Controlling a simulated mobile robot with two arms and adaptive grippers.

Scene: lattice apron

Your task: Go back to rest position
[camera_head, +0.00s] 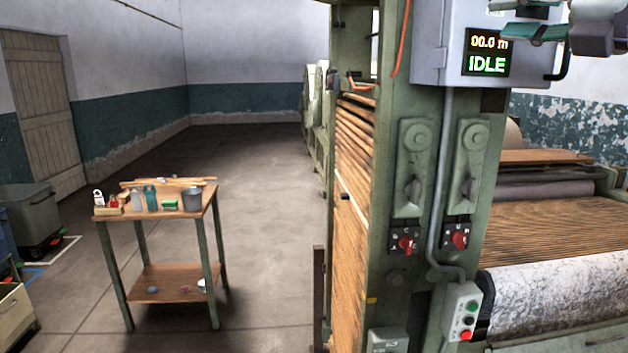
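My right gripper (506,18) shows at the top right edge, in front of the machine's control box. Its two teal-tipped fingers point left and stand apart, with nothing seen between them. Part of it is cut off by the picture's top edge. My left gripper is not in view. The task names no object.
A tall green machine (459,90) with lattice slats (354,160) fills the right; its display (487,52) reads 00.0 m, IDLE. A wooden table (172,211) with bottles, padlocks and a bucket (193,200) stands left. Bins (35,215) line the left edge. The floor between (265,200) is clear.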

